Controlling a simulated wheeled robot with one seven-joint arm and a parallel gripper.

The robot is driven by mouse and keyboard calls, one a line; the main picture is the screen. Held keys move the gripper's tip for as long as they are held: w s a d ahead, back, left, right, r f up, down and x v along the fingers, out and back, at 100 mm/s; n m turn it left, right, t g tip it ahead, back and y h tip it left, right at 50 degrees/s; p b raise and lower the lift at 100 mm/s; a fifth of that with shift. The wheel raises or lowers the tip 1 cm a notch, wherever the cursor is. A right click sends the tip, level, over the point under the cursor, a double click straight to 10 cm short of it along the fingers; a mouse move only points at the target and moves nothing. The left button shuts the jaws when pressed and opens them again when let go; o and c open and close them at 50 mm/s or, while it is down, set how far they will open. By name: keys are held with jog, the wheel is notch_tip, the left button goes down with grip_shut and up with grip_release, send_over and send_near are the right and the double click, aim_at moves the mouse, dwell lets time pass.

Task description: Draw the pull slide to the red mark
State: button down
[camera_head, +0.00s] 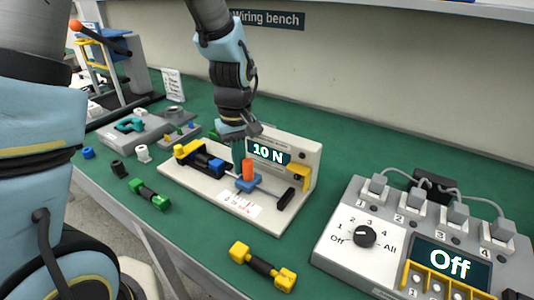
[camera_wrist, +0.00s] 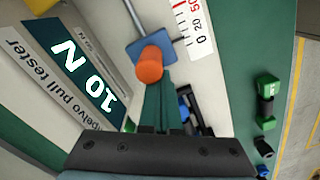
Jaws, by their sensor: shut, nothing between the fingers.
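The pull tester's blue slide (camera_head: 249,184) carries an upright orange-red post (camera_head: 247,170) and sits on a rod above the pale base. In the wrist view the slide (camera_wrist: 152,48) and post (camera_wrist: 149,71) are near the top middle. The scale label (camera_head: 240,204) lies in front of it; in the wrist view the label (camera_wrist: 198,30) shows numbers with red print at one end. My gripper (camera_head: 239,168) is shut and empty, pointing down beside the post. In the wrist view the teal fingers (camera_wrist: 160,95) reach to the post's edge; whether they touch it I cannot tell.
The tester's display (camera_head: 268,152) reads 10 N. A yellow-and-black clamp part (camera_head: 190,150) is at the base's left, and a black stop (camera_head: 285,198) at its right. A green dumbbell piece (camera_head: 149,194) and a yellow one (camera_head: 262,267) lie in front. A grey switch box (camera_head: 420,240) stands right.

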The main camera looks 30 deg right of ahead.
aim_at(251, 162)
jog(key=shift+s+d, duration=0.45)
jog(key=shift+s, duration=0.4)
jog(key=shift+s+d, duration=0.4)
jog(key=shift+s, duration=0.45)
jog(key=shift+w+p, duration=0.15)
jog(key=shift+p, duration=0.15)
jog(key=shift+w+a, duration=0.35)
jog(key=shift+w, duration=0.25)
jog(key=shift+r, duration=0.15)
notch_tip(251, 162, up, 8)
jog(key=p, duration=0.7)
dwell(0.4)
jog(key=w+a+r, duration=0.1)
jog(key=a+r, duration=0.1)
jog(key=a, duration=0.7)
jog(key=w+a+r+t, duration=0.1)
jog(key=w+a, duration=0.1)
jog(key=a, duration=0.7)
jog(key=w+a+r+m, duration=0.1)
jog(key=w+a+r, duration=0.1)
jog(key=a, duration=0.7)
jog(key=shift+a+r+t, duration=0.25)
jog(key=shift+r+t, duration=0.05)
jog(key=shift+r, duration=0.05)
